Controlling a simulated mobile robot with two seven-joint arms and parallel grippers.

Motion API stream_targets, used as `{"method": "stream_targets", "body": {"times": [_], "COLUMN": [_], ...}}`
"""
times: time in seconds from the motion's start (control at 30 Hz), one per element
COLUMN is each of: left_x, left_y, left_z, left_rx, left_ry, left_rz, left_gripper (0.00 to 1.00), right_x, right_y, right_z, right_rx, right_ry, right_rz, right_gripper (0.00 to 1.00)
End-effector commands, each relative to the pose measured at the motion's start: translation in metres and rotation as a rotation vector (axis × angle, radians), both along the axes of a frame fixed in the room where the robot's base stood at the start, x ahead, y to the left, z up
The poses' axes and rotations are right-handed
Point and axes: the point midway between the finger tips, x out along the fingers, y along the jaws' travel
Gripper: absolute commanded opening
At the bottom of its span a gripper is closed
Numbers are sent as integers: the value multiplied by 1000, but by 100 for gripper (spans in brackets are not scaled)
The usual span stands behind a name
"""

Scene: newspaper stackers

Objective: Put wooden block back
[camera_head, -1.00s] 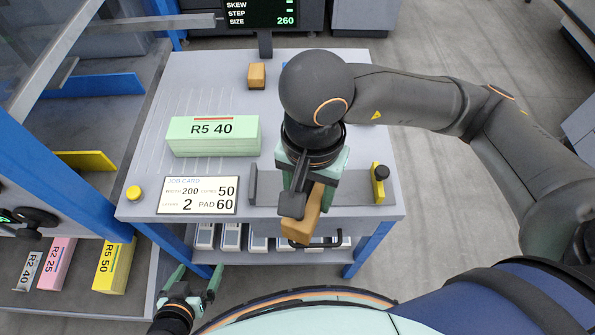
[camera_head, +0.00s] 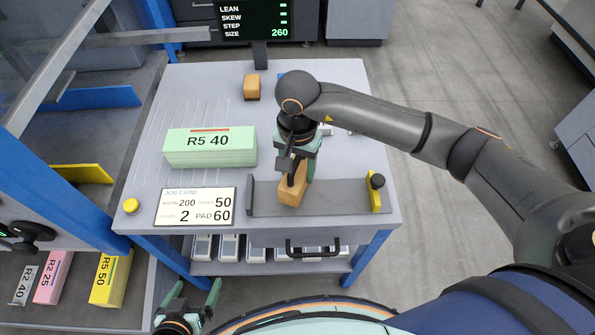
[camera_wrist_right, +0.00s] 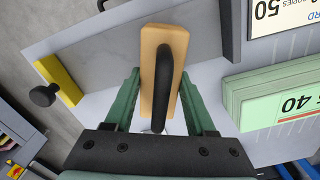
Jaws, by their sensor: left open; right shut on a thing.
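The wooden block (camera_head: 291,193) with a black handle is in my right gripper (camera_head: 299,172). In the head view it is over the grey jig plate (camera_head: 338,197) near the table's front; I cannot tell whether it touches the plate. In the right wrist view the block (camera_wrist_right: 160,48) stands lengthwise between the green fingers of the gripper (camera_wrist_right: 158,88), with its curved black handle (camera_wrist_right: 163,85) towards the camera. My left gripper (camera_head: 190,294) is open and empty at the bottom, in front of the table.
A second small wooden block (camera_head: 252,87) sits at the table's back. A green paper stack (camera_head: 210,147) and a job card (camera_head: 196,206) lie to the left. A yellow stop with a black knob (camera_head: 376,192) closes the plate's right end. A screen (camera_head: 253,20) stands behind.

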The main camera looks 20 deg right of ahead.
Motion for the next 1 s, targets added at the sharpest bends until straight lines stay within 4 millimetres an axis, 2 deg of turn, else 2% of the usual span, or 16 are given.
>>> {"method": "stream_targets", "body": {"times": [0.13,0.53,0.57,0.8,1.0], "left_x": [1,4,4,6,6], "left_y": [1,2,2,1,0], "left_z": [3,-3,-1,1,2], "left_rx": [1,2,3,1,0], "left_ry": [-3,-7,-7,-12,-12], "left_rz": [2,3,2,2,1], "left_gripper": [100,100,100,100,100], "right_x": [-1,0,0,-1,-1], "right_y": [0,0,0,0,0], "right_z": [-16,-22,-21,-20,-20], "right_rx": [1,1,0,1,1], "right_ry": [1,-2,-1,-1,-1], "right_rz": [-1,0,0,0,0], "right_gripper": [0,0,59,86,86]}}
